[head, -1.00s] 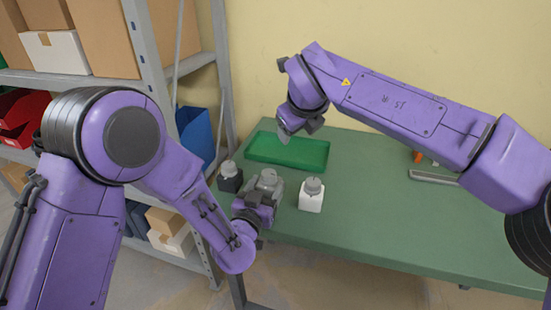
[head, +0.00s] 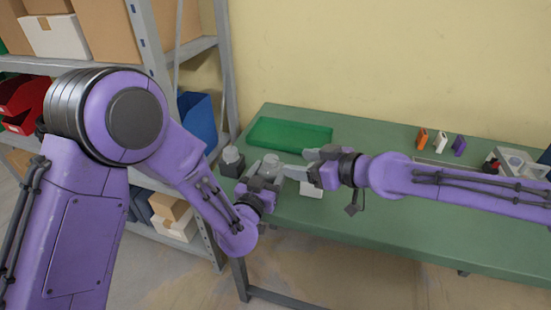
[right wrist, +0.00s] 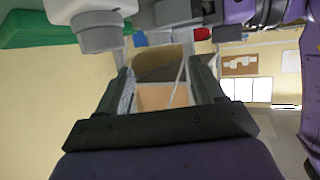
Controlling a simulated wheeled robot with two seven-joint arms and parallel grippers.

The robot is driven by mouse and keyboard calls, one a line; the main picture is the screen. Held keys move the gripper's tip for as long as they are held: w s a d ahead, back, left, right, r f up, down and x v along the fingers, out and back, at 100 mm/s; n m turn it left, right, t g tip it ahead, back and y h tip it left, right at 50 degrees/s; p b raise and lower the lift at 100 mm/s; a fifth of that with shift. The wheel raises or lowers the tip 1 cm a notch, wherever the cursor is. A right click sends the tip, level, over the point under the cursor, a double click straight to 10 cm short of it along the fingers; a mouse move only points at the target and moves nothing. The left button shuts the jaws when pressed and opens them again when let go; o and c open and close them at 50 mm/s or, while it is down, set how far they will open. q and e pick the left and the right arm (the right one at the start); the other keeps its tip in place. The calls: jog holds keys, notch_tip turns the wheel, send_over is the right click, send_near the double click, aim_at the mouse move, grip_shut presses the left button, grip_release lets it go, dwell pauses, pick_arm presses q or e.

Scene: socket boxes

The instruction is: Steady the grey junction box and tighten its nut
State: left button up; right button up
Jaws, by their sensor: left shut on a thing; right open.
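The grey junction box with its round grey nut (head: 271,165) stands at the table's left front, between a dark box and a white box. My left gripper (head: 262,184) is shut on the grey box and hides much of its body. My right gripper (head: 300,163) is open, its fingers pointing left, just right of the nut. In the right wrist view, the open fingers (right wrist: 165,82) have nothing between them. A pale grey round part (right wrist: 97,32), apparently a nut, shows beyond the left finger; contact cannot be told.
The dark box (head: 231,167) stands left of the grey one. The white box (head: 311,190) is partly hidden under my right gripper. A green tray (head: 290,137) lies behind. Small orange (head: 422,138), white (head: 440,142) and purple (head: 459,145) items stand at the back right.

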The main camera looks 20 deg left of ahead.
aim_at(272, 159)
jog(key=x, duration=0.9)
jog(key=shift+a, duration=0.2)
jog(key=shift+c, duration=0.3)
jog(key=c, duration=1)
